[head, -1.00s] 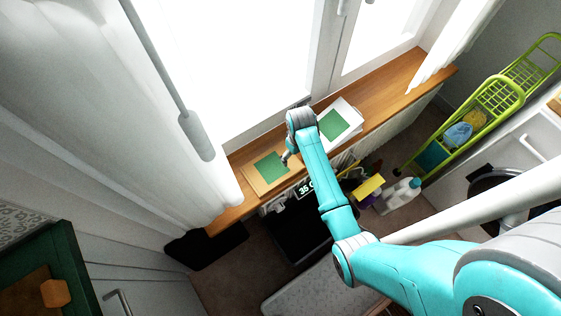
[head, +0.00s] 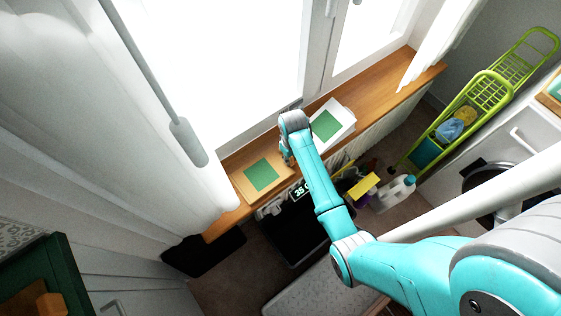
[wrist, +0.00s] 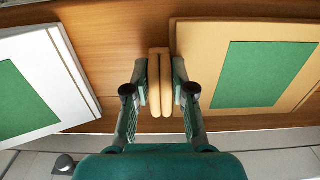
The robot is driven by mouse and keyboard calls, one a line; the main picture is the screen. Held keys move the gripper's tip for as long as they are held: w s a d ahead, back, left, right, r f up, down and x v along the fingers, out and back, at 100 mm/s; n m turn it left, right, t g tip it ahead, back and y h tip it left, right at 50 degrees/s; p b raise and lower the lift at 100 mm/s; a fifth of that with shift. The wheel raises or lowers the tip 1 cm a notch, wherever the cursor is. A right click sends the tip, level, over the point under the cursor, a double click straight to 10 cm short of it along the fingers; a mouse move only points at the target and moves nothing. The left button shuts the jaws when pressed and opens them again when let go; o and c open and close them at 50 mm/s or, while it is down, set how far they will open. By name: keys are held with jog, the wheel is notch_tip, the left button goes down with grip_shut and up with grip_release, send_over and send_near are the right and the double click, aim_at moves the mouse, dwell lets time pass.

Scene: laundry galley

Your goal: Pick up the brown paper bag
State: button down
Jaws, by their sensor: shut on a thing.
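The brown paper bag (head: 261,174), tan with a green panel, is at the sill's left part in the head view. In the wrist view the bag (wrist: 265,74) fills the upper right. My gripper (wrist: 160,85) is beside the bag's left edge, its two teal fingers shut on narrow tan strips of the same colour as the bag. How these strips join the bag is hidden. In the head view my gripper (head: 287,158) is at the bag's right end, mostly covered by my wrist.
The wooden sill (head: 385,80) is clear further right. A curtain (head: 150,130) hangs at left. Bottles (head: 395,192) and a green rack (head: 470,115) are at right.

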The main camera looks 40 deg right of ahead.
notch_tip(320, 180, up, 9)
jog(key=shift+r, duration=0.55)
dwell(1.3)
